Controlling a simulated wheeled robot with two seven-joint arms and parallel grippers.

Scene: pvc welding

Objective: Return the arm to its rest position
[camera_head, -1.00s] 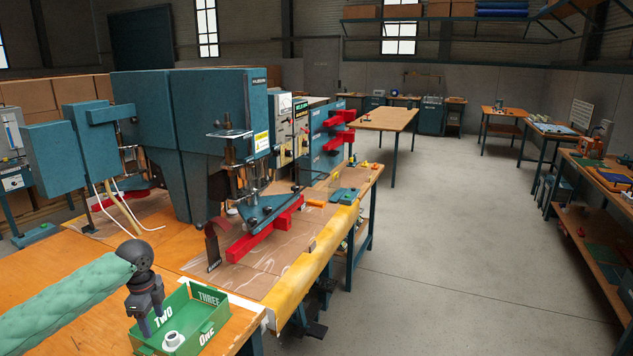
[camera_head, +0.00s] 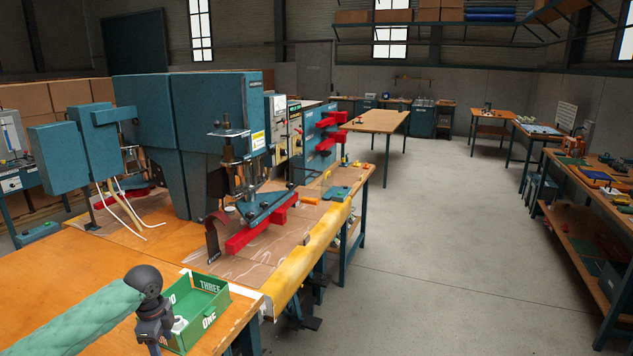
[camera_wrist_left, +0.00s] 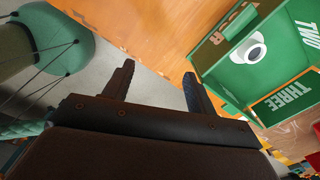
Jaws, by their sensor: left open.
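My left arm, in a green padded sleeve, comes in from the lower left of the head view. Its dark gripper (camera_head: 152,340) is at the front edge of the table, just left of the green tray (camera_head: 213,312). In the left wrist view the gripper's two fingers (camera_wrist_left: 157,88) are apart with nothing between them, over the floor and table edge. The tray, lettered ONE, TWO and THREE, also shows in the left wrist view (camera_wrist_left: 232,80). A white ring-shaped part (camera_wrist_left: 252,50) lies inside it; in the head view the gripper partly hides it. My right gripper is not seen.
The wooden table (camera_head: 100,265) carries a large teal machine (camera_head: 190,140) behind the tray, with a red bar (camera_head: 258,232) at its front. A yellow edge strip (camera_head: 315,245) runs along the table's right side. Open grey floor (camera_head: 440,240) lies to the right.

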